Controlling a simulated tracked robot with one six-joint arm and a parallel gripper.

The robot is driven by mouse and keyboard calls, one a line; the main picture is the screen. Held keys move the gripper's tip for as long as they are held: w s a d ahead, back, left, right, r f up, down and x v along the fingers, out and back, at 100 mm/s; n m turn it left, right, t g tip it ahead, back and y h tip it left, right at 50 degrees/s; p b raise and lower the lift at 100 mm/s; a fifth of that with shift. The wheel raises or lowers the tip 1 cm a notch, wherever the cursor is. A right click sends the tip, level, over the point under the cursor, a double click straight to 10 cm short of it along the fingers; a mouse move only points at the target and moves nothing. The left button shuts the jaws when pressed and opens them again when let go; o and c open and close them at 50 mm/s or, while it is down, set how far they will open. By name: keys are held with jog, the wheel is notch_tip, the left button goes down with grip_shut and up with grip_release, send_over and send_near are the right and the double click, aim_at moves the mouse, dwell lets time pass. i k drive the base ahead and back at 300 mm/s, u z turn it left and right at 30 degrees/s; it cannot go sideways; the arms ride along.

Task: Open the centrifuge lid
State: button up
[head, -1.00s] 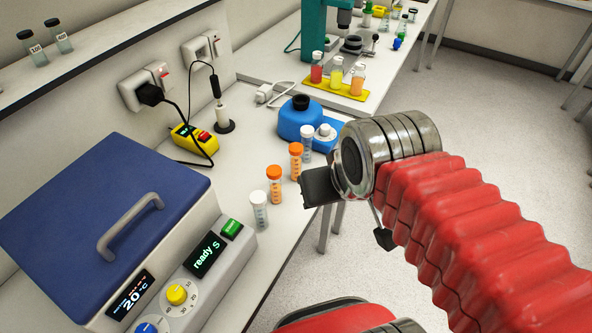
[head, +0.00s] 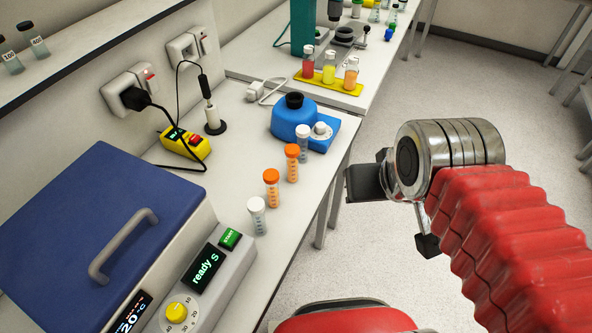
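The centrifuge (head: 95,235) stands at the lower left of the head view, on the bench. Its blue lid is shut and has a grey handle (head: 122,243) on top. The front panel shows "ready S" on a display (head: 207,270), with a green START button (head: 230,238) and a yellow dial (head: 177,312). My gripper (head: 396,212) is at the right, over the floor beyond the bench edge, well apart from the lid and handle. Its black parts show below and left of the metal wrist. No held thing shows; its opening is not clear from this angle.
Tubes with white caps and orange caps (head: 271,188) stand along the bench edge between centrifuge and blue device (head: 297,122). A yellow box (head: 184,143) with a black cable lies near the wall. A yellow rack (head: 330,85) holds bottles further back. Floor is clear at right.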

aim_at(70, 257)
jog(key=u, duration=0.05)
jog(key=k, duration=0.6)
jog(key=u, duration=0.4)
jog(key=i, duration=0.5)
jog(key=u, duration=0.75)
